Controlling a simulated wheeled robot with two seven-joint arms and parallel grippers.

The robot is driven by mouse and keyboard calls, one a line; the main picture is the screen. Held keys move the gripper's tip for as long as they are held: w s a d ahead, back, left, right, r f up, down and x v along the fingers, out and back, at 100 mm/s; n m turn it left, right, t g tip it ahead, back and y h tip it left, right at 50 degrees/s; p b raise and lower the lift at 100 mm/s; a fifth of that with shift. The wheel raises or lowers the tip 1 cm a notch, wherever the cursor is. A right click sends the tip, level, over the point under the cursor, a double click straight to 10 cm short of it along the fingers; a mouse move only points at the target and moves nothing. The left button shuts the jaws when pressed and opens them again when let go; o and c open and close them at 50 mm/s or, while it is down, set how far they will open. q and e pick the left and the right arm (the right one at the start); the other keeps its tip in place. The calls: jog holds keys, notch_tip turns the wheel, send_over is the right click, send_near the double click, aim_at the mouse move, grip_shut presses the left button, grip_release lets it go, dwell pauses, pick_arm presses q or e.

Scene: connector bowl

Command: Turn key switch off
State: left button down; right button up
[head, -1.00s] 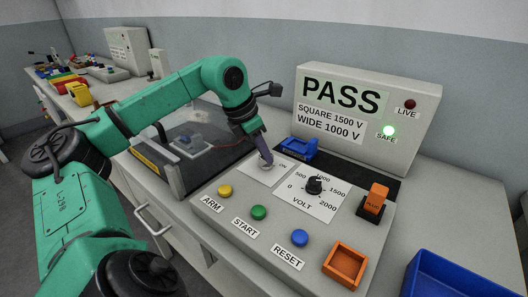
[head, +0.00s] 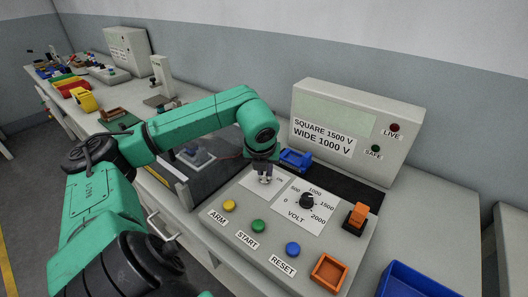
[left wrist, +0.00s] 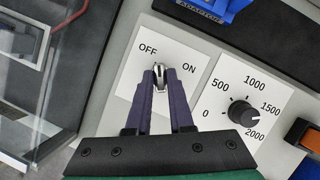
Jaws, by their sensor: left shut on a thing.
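The key switch (left wrist: 158,77) is a small metal key on a white plate marked OFF and ON. In the left wrist view its bow stands between the two labels, pointing nearly straight up in the picture. My left gripper (left wrist: 160,72) is shut on the key from above, with its purple fingers on either side of it. In the head view the gripper (head: 265,178) is over the switch plate (head: 248,182), and the arm hides part of it. The right gripper is in no view.
The panel also has a VOLT knob (head: 307,201), a yellow ARM button (head: 229,206), a green START button (head: 258,226) and a blue RESET button (head: 292,249). A blue bin (head: 420,285) is at front right.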

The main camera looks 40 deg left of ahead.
pick_arm(q)
jog(key=shift+d+r+n+p, duration=0.15)
jog(key=shift+n+p, duration=0.25)
jog(key=shift+n, duration=0.3)
jog(key=shift+n+g+y, duration=0.4)
jog(key=shift+n+y, duration=0.1)
jog(key=shift+n, duration=0.4)
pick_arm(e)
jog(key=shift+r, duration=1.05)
pick_arm(q)
jog(key=c, duration=0.8)
grip_release()
